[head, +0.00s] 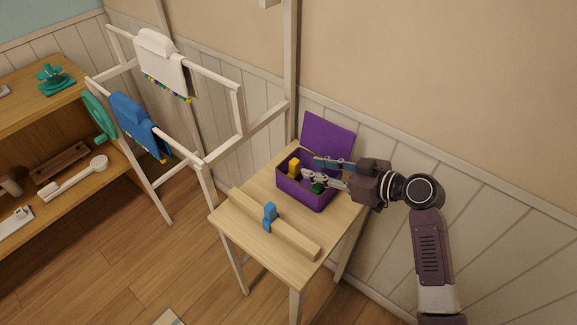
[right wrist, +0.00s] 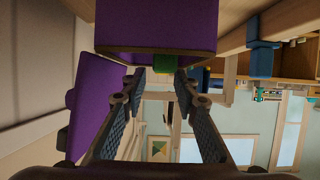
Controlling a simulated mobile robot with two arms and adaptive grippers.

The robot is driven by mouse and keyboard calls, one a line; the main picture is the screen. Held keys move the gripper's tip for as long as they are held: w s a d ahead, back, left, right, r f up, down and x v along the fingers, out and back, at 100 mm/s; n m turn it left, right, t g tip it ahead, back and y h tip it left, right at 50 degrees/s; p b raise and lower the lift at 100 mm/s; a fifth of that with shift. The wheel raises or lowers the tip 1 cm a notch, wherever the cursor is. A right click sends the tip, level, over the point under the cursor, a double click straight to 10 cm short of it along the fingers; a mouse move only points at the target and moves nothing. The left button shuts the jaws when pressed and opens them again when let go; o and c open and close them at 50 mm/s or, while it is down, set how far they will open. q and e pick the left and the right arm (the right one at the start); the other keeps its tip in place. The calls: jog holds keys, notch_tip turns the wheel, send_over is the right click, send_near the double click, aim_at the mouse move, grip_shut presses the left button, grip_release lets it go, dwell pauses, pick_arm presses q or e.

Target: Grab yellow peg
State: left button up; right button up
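The yellow peg (head: 294,167) stands in the open purple box (head: 304,194), near its left side, with its upper part showing. The box rests on the small wooden table, its lid (head: 328,136) raised at the back. My right gripper (head: 310,171) reaches in from the right, its fingertips over the box and just right of the yellow peg. In the right wrist view the gripper (right wrist: 159,77) has its fingers spread apart with nothing held between them. A green piece (head: 318,187) shows in the box, also seen in the right wrist view (right wrist: 165,63). My left gripper is not in view.
A white rack with hanging cloths (head: 138,122) stands left, close to the table. The wall is right behind the box.

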aim_at(298, 165)
jog(key=b+x, duration=0.2)
jog(key=x, duration=0.4)
jog(key=shift+a+f+b, duration=0.2)
jog(key=shift+a+b, duration=0.1)
jog(key=shift+a, duration=0.05)
jog(key=shift+w+a+f, duration=0.1)
jog(key=shift+w+a, duration=0.1)
jog(key=shift+c, duration=0.3)
jog(key=c, duration=0.7)
